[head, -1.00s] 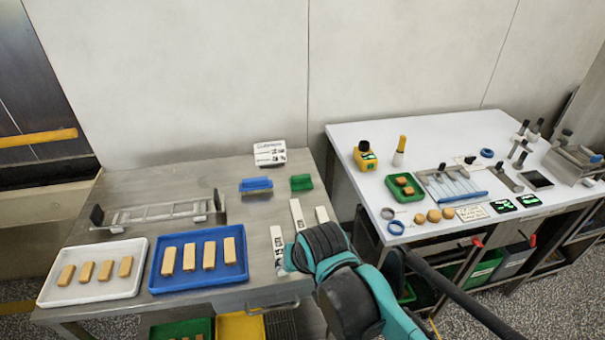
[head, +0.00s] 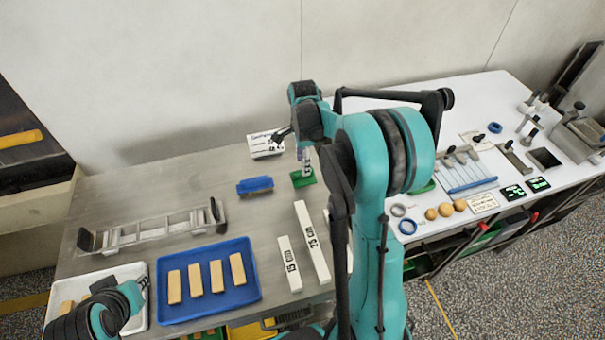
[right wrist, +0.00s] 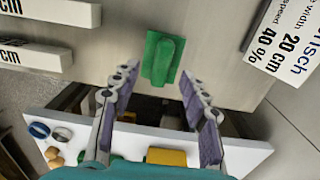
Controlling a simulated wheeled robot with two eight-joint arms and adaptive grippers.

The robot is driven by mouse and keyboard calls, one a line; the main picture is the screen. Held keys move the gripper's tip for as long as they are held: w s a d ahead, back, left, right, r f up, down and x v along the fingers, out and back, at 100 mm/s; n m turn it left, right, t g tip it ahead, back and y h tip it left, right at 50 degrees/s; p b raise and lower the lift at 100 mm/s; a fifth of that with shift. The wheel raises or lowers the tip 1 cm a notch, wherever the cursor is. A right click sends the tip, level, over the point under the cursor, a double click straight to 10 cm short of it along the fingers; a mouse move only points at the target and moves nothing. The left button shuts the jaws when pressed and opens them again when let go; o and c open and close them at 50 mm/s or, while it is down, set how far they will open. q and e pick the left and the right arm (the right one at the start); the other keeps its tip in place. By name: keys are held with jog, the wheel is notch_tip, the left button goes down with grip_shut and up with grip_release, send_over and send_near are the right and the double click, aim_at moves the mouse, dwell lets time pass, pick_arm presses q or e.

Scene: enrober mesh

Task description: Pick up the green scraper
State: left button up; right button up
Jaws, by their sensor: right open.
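The green scraper (head: 304,179) lies on the steel table near its back right corner, right of the blue scraper (head: 255,185). My right gripper (head: 306,157) is over the green scraper and hides part of it. In the right wrist view the open fingers (right wrist: 159,75) stand either side of the lower end of the green scraper (right wrist: 160,58), with nothing held. I cannot tell the height between the fingertips and the scraper. My left gripper (head: 142,284) is at the lower left over the white tray, small and partly hidden, so its jaws cannot be read.
A white printed card (head: 265,145) stands behind the scrapers, close to the right gripper. A blue tray (head: 207,282) holds several bars. A metal rack (head: 150,230) stands left. The white table (head: 455,95) is on the right.

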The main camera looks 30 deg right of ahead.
aim_at(298, 180)
notch_tip(298, 180, down, 5)
jog(key=shift+w+d+f+b, duration=0.15)
jog(key=shift+f+b, duration=0.05)
jog(key=shift+b, duration=0.85)
jog(key=shift+r, duration=0.1)
grip_shut()
